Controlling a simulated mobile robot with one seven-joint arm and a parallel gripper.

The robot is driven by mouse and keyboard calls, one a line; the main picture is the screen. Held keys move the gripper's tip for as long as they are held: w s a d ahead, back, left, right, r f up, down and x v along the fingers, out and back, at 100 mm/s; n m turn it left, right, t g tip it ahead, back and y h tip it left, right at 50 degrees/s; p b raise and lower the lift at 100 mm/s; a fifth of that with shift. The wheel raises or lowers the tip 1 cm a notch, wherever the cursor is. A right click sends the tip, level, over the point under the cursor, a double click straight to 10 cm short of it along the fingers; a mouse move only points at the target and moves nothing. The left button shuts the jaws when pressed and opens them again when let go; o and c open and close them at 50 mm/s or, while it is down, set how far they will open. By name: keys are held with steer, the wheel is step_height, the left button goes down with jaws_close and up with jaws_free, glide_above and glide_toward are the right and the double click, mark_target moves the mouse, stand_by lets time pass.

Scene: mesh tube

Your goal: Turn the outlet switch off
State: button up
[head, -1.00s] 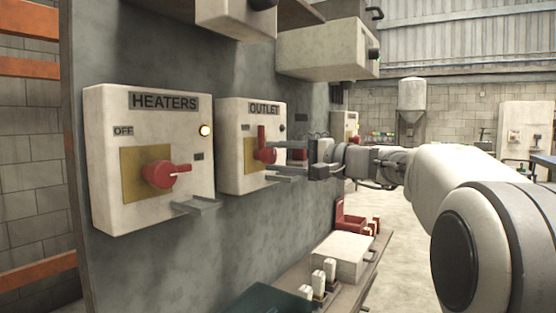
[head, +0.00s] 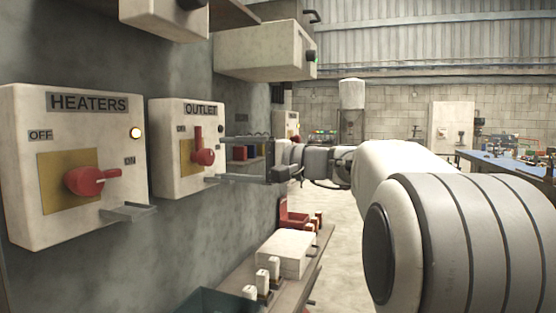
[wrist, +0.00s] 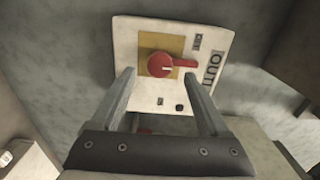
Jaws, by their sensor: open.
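The outlet box (head: 170,177) is a pale panel box labelled OUTLET on the grey wall. Its red switch (head: 203,158) sits on a yellow plate with the handle pointing straight up; in the wrist view the switch (wrist: 160,65) handle points right, toward the label. In the wrist view my gripper (wrist: 159,73) has the switch ahead, between the fingertips; I see no clear contact.
The heaters box (head: 80,215) is at the left, its red handle pointing right toward ON and its lamp lit. A box (head: 262,52) overhangs above. A shelf with a white box (head: 286,252) and small items lies below. Open floor lies to the right.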

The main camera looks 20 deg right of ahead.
steer(key=p+v, duration=0.1)
steer(key=v, duration=1.2)
steer(key=shift+p, duration=0.3)
